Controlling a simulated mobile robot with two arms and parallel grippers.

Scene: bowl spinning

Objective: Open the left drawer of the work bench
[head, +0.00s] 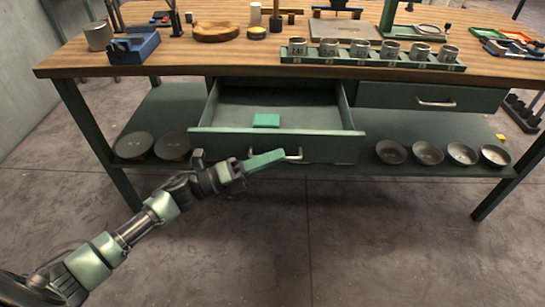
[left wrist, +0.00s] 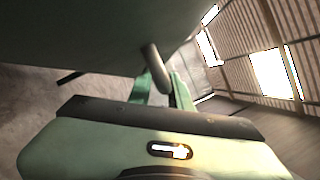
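The left drawer (head: 225,143) of the work bench is pulled far out, showing its inside. Its metal handle (head: 295,156) is on the front face, with the left part hidden by my left gripper (head: 283,154). The green fingers look shut on the handle, which also shows between the fingers in the left wrist view (left wrist: 155,68). In the left wrist view, the drawer's dark surface (left wrist: 80,30) fills the upper left. My right gripper is in neither view.
A green block (head: 266,120) lies in the drawer. The right drawer (head: 390,96) is closed. Bowls (head: 427,153) and round plates (head: 133,146) rest on the lower shelf. Labelled cups (head: 330,47) stand in a rack on the wooden top. The floor in front is clear.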

